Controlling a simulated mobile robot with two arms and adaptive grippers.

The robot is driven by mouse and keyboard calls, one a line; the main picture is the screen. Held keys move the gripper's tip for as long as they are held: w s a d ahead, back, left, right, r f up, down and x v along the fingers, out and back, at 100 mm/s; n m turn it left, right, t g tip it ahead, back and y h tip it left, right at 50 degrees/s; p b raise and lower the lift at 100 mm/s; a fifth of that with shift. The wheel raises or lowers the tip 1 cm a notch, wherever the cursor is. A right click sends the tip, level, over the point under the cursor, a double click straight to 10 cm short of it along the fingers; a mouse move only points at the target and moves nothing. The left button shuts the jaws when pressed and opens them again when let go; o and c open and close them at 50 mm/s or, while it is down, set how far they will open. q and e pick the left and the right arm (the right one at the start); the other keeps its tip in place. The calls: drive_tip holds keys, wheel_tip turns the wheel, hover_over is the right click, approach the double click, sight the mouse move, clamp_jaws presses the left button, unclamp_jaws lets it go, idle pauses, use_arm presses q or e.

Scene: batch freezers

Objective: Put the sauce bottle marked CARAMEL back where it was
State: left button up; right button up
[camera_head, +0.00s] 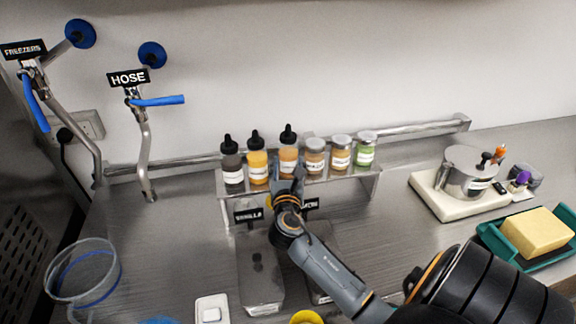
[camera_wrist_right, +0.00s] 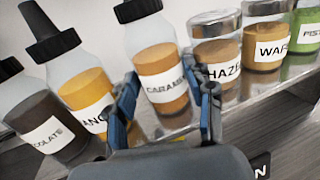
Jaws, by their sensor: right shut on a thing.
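The sauce bottle marked CARAMEL (camera_head: 288,153) stands upright in the row on the raised metal shelf (camera_head: 360,181). It has a black dropper-like cap and orange-brown sauce. In the right wrist view the CARAMEL bottle (camera_wrist_right: 160,68) is between my two fingers, its base at the shelf surface. My right gripper (camera_head: 288,178) reaches it from the front and is shut on it; it also shows in the right wrist view (camera_wrist_right: 165,98). Whether the base fully rests on the shelf I cannot tell. My left gripper is out of view.
A yellow-orange sauce bottle (camera_head: 257,160) and a dark one (camera_head: 231,165) stand left of it. Close on its right is a hazelnut-coloured jar (camera_head: 314,156), then more jars. Below are lidded bins (camera_head: 260,280). A pot (camera_head: 466,172) and a green tray (camera_head: 493,240) are at right.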

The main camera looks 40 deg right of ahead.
drive_tip(key=o, duration=0.7)
drive_tip(key=shift+f, duration=0.2)
drive_tip(key=shift+o, duration=1)
drive_tip(key=shift+r, duration=0.1)
drive_tip(key=shift+r, duration=0.2)
drive_tip(key=b+v, duration=0.2)
drive_tip(key=v, duration=1)
